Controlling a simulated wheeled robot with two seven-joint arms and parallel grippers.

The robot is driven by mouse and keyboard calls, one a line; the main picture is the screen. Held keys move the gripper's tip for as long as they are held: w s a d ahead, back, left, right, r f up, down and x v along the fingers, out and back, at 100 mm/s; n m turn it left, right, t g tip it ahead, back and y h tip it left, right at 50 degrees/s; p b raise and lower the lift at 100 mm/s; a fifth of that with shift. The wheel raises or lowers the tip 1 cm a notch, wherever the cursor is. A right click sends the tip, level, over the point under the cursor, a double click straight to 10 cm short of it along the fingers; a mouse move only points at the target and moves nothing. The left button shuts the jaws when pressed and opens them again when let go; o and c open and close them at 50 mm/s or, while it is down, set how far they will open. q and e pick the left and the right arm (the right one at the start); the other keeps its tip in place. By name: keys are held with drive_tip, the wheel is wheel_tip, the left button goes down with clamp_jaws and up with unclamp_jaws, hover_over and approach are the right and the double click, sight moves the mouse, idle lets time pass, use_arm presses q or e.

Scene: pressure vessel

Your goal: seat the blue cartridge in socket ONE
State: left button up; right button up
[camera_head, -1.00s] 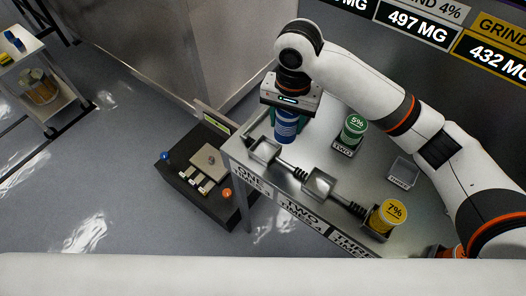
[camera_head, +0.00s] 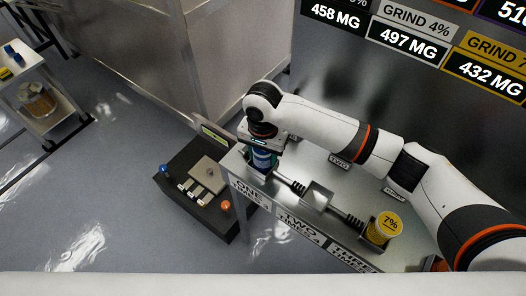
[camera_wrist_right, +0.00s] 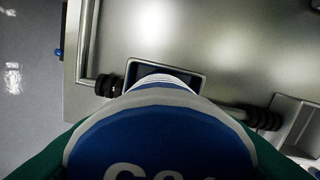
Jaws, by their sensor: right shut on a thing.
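The blue cartridge (camera_head: 262,160) is upright in my right gripper (camera_head: 264,150), at socket ONE on the left end of the metal bench. In the right wrist view the blue cartridge (camera_wrist_right: 160,140) fills the lower middle, with green finger parts at both sides. Its far end overlaps the square opening of socket ONE (camera_wrist_right: 204,80); part of the rim shows beyond it. I cannot tell how deep the cartridge sits. The ONE label (camera_head: 247,189) is on the bench's front edge. My left gripper is not in view.
A yellow 7% cartridge (camera_head: 384,228) stands in socket THREE. A dark console (camera_head: 200,190) with levers stands left of the bench. My right arm covers much of the bench's back.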

drive_tip(key=shift+f, duration=0.1)
drive_tip(key=o, duration=1.2)
wheel_tip(320, 180, up, 12)
drive_tip(key=shift+r+b, duration=0.15)
drive_tip(key=shift+b, duration=0.8)
